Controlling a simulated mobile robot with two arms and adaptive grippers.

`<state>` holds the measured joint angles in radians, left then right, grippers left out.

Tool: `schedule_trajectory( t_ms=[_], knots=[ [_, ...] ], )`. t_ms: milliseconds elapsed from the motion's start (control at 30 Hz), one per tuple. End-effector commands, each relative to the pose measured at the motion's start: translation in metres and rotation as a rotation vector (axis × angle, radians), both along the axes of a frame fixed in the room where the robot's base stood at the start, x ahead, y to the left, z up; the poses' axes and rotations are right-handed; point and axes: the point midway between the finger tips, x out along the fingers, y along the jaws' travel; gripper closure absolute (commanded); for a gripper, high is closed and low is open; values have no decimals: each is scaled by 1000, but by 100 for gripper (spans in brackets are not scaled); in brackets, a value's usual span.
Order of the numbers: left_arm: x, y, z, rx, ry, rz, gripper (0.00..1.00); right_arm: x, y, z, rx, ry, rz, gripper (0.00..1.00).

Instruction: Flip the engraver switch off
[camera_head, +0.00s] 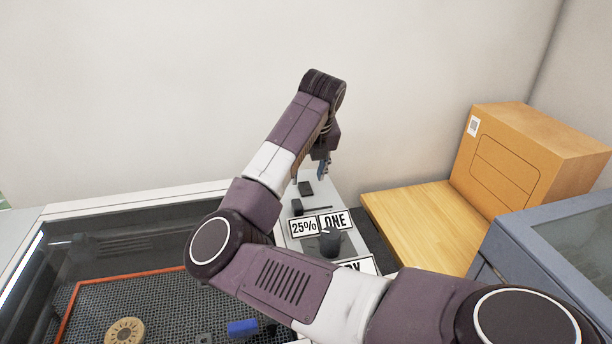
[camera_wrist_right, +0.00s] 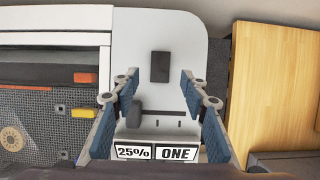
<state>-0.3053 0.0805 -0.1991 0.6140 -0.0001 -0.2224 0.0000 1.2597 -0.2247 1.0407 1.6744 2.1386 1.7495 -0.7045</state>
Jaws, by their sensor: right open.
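The engraver's light control panel (camera_head: 345,262) lies beyond my right arm; it also shows in the right wrist view (camera_wrist_right: 186,47). On it are a dark rectangular block (camera_wrist_right: 160,67), also in the head view (camera_head: 305,188), and a dark lever (camera_wrist_right: 135,114) at the left end of a thin slot, also in the head view (camera_head: 297,207). I cannot tell for certain which is the switch. My right gripper (camera_wrist_right: 159,88) is open and empty above the panel, fingers either side of the block and lever in the wrist view; it shows partly in the head view (camera_head: 316,172). My left gripper is not in view.
Labels "25%" (camera_head: 304,227) and "ONE" (camera_head: 334,221) and a dark knob (camera_head: 330,242) are on the panel. The engraver bed (camera_head: 150,293) holds a round wooden piece (camera_head: 124,331) and a blue block (camera_head: 242,328). An orange box (camera_head: 540,150) stands right on a wooden surface (camera_head: 410,215).

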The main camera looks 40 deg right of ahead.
Motion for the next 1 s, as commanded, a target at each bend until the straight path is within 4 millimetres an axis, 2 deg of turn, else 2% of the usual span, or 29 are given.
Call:
schedule_trajectory(
  t_ms=[33,300,633,1000],
  knots=[
    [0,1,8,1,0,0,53,2,-1,-5,1,5,1,59],
    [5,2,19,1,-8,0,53,13,-8,-36,0,1,1,59],
    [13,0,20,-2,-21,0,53,15,-8,-40,1,-2,-1,60],
    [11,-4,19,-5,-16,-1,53,15,-8,-40,0,-1,0,100]
  ],
)
